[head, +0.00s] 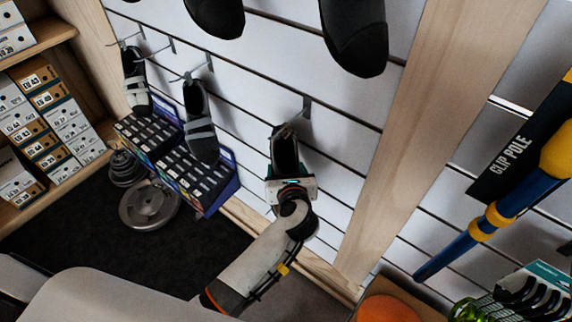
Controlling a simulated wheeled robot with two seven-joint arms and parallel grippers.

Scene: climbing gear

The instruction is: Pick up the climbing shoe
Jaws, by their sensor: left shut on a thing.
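A dark climbing shoe (284,152) hangs heel-up, toe-down at a metal hook on the white slatted wall, in the middle of the head view. My left gripper (290,182) is at the lower part of this shoe and is shut on it; the fingertips and the shoe's toe are partly hidden by the gripper body. The shoe's top is still close to the hook, and I cannot tell whether it touches it. Two more climbing shoes with light straps hang on hooks to the left, one nearer (201,122) and one farther (136,82). My right gripper is not in view.
Dark shoes (355,38) hang at the top. A wooden post (425,130) stands right of the gripper. A blue clip pole (490,220) is at the right. Display boxes (192,178) and a round metal weight (149,205) are at lower left, beside shelves of shoe boxes (50,110).

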